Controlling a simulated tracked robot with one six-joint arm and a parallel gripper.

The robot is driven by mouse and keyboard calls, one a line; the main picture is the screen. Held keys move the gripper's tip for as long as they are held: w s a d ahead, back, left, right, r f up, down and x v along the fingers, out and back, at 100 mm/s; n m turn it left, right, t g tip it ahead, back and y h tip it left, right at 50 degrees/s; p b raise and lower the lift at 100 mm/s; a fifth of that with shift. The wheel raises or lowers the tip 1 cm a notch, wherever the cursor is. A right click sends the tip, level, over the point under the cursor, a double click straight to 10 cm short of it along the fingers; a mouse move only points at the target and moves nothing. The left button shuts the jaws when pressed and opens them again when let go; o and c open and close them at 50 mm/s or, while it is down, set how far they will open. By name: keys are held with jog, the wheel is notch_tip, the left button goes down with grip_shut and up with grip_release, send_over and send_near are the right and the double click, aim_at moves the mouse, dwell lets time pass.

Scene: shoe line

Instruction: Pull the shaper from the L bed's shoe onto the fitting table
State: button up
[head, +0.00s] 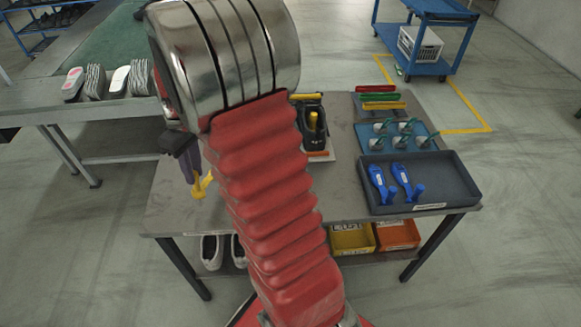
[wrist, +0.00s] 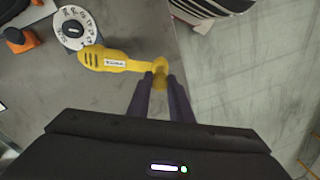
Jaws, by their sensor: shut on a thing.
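My gripper (wrist: 161,77) is shut on the knob end of a yellow shaper (wrist: 115,60), whose long body points left in the wrist view. The shaper is clear of any shoe, over the bare grey fitting table (wrist: 110,100); I cannot tell whether it touches the top. In the head view my gripper (head: 192,168) is at the table's left side, with the yellow shaper (head: 201,186) partly showing below it. A dark shoe (head: 312,128) with a yellow piece in it stands upright behind my arm. My arm hides the middle of the table, and I cannot make out the L bed.
A dark tray (head: 450,185) with two blue tools and a blue tray (head: 380,150) of green-topped pieces stand at right. Colored bars (head: 380,97) lie behind. A round lettered dial (wrist: 73,28) is beside the shaper. A bench (head: 115,110) with shoes is at left.

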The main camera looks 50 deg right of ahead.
jog(key=s+d+n, duration=0.2)
jog(key=s+d, duration=0.5)
jog(key=s, duration=0.4)
jog(key=s+d+r+n+h, duration=0.1)
jog(key=s+d+n, duration=0.2)
jog(key=s+d, duration=0.5)
jog(key=s, duration=0.3)
jog(key=shift+r+t+h, duration=0.2)
jog(key=shift+t+h, duration=0.1)
jog(key=shift+f, duration=0.15)
jog(key=shift+f, duration=4.65)
jog(key=o, duration=1)
jog(key=shift+c, duration=0.2)
jog(key=shift+r, duration=0.15)
